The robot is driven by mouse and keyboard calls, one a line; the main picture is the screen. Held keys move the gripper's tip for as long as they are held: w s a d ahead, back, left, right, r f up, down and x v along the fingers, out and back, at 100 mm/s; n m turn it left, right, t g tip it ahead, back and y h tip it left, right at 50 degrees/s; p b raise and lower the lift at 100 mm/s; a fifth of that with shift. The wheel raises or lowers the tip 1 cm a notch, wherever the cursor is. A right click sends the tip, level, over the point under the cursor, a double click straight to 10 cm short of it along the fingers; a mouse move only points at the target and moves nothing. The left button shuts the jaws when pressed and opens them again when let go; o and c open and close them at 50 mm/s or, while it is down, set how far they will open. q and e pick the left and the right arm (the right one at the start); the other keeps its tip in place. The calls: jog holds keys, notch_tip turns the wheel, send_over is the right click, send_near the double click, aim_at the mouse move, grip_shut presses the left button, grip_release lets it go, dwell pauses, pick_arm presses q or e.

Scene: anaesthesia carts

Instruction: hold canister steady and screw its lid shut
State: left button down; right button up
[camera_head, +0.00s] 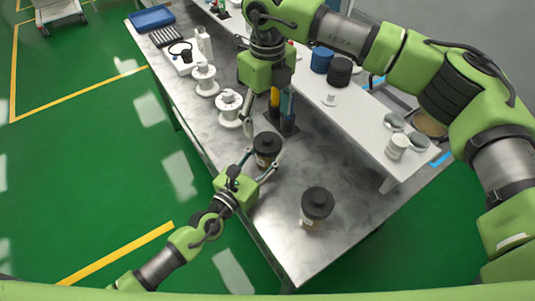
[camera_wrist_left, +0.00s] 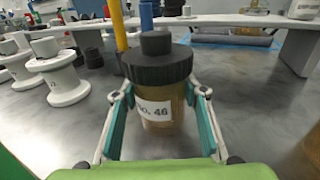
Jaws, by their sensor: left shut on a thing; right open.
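The canister (camera_head: 264,161) stands on the metal table, amber-brown with a white label reading "No. 46" in the left wrist view (camera_wrist_left: 157,112). Its black lid (camera_wrist_left: 157,68) with a round knob sits on top; I cannot tell how tightly it is seated. My left gripper (camera_head: 263,164) is shut on the canister's body, one finger on each side. My right gripper (camera_head: 270,84) is open, above and behind the canister, in front of the tool stand.
Another black-lidded canister (camera_head: 316,206) stands to the right. Behind are a stand with yellow and blue upright tools (camera_head: 287,104) and white spools (camera_head: 229,107). A raised white shelf (camera_head: 358,132) runs along the back.

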notch_tip(320, 180, up, 4)
dwell(0.4)
pick_arm(q)
jog(key=c, duration=1.2)
grip_release()
jog(key=v, duration=1.2)
